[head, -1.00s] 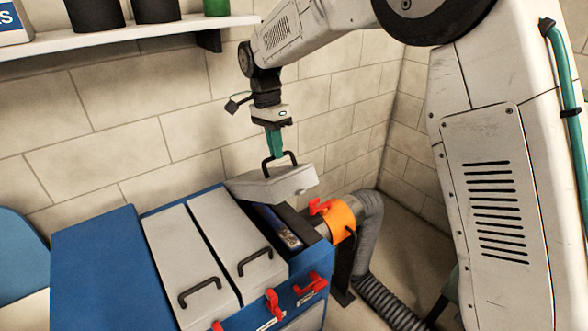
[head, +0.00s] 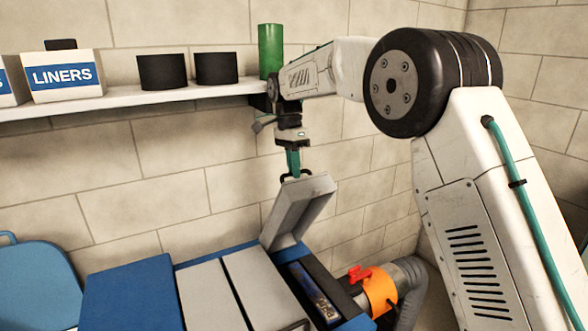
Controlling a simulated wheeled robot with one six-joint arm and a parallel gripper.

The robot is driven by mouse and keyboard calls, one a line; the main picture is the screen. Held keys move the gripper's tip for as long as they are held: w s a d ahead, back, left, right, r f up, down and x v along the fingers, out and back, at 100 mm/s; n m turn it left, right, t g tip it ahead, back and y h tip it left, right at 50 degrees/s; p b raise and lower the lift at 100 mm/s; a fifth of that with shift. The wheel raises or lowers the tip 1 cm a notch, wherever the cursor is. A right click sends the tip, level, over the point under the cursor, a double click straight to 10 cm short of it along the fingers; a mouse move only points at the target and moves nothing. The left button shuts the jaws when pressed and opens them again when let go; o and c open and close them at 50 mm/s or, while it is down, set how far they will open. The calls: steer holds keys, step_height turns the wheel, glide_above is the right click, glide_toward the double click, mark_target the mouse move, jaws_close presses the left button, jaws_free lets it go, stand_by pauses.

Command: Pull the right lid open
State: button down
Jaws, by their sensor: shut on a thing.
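The right lid (head: 299,212) is a light grey panel, tilted up steeply on the blue box (head: 127,290), with its hinge side at the back. My gripper (head: 293,172) is above the lid's raised edge, its teal fingers shut on the dark handle (head: 297,175). Under the lid the right compartment (head: 314,290) is open, and a dark blue, partly patterned item shows inside. The other two grey lids, the left one (head: 210,296) and the middle one (head: 262,290), lie flat and closed. Their front ends are mostly cut off by the frame.
An orange collar (head: 381,290) with a red lever (head: 359,273) joins a grey hose (head: 412,275) at the box's right. A wall shelf (head: 130,97) behind holds a LINERS box (head: 62,76), black pots (head: 162,71) and a green cylinder (head: 271,50) near my arm.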

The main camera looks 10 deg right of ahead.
steer(key=shift+d+f, duration=0.1)
steer(key=shift+f, duration=0.25)
